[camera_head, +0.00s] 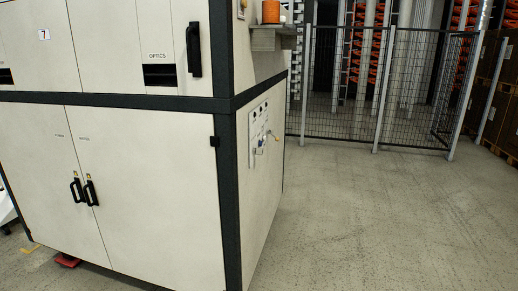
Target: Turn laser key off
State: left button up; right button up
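A large off-white cabinet (150,190) with dark edge frames fills the left half of the view. On its right side face is a small pale control panel (259,122) with dark round marks. Small fittings (273,135) stick out at the panel's lower right edge, and something small hangs below it. They are too small to tell which is the laser key or how it is turned. Neither of my grippers shows in this view.
A shelf (270,40) with an orange object (271,12) juts from the cabinet's side above the panel. A black mesh fence (345,90) stands behind, with stacked boxes (492,110) at the right. The grey floor (390,220) right of the cabinet is clear.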

aim_at(257, 151)
jog(key=i+l+u, duration=0.15)
jog(key=i+l, duration=0.3)
jog(key=i+l+u, duration=0.15)
jog(key=i+l, duration=0.3)
jog(key=i+l+u, duration=0.1)
jog(key=i+l, duration=0.3)
jog(key=l, duration=0.25)
